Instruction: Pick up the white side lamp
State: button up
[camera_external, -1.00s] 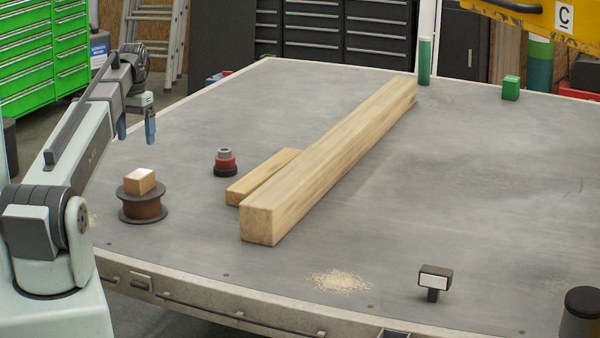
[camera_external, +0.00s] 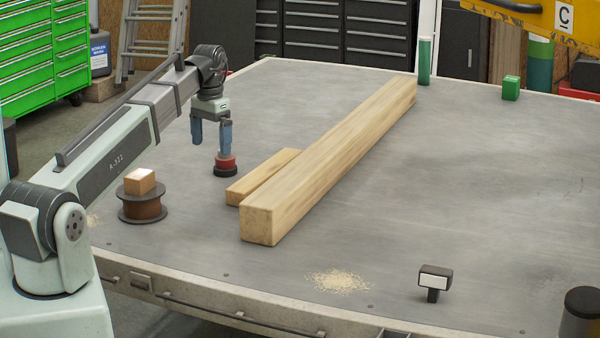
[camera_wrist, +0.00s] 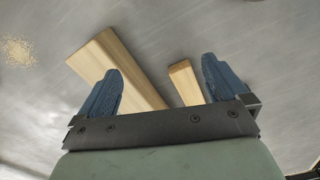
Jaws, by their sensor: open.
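The white side lamp (camera_external: 434,281) stands near the front right of the grey trailer bed (camera_external: 480,200). It has a white face in a dark housing on a short dark stem. My gripper (camera_external: 211,150) is open and empty above the left part of the bed, far to the left of the lamp. In the external view its fingers hang down close to a red and black round part (camera_external: 225,166). In the wrist view the two blue fingers (camera_wrist: 161,88) are spread wide with nothing between them touching. The lamp is not seen in the wrist view.
A long thick timber (camera_external: 330,155) and a short one (camera_external: 262,178) lie between my gripper and the lamp. A spool with a wooden block (camera_external: 140,182) stands at left. Sawdust (camera_external: 338,281) and a dark cylinder (camera_external: 580,312) are near the front edge. A green cube (camera_external: 511,88) sits at the back.

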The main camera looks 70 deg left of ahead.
jog(key=w+d+m, duration=0.3)
jog(key=w+d, duration=0.9)
jog(key=d, duration=0.1)
jog(key=m, duration=2)
send_over(437, 269)
jog(key=f, duration=0.2)
jog(key=f+m, duration=0.2)
jog(key=m, duration=0.1)
jog(key=f+m, duration=0.6)
jog(key=shift+w+a+m, duration=0.15)
jog(key=shift+w+m, duration=0.1)
jog(key=shift+m, duration=0.15)
jog(key=shift+s+f, duration=0.15)
jog(key=shift+f, duration=1.2)
jog(key=shift+s+f, duration=0.1)
jog(key=shift+f, duration=1.2)
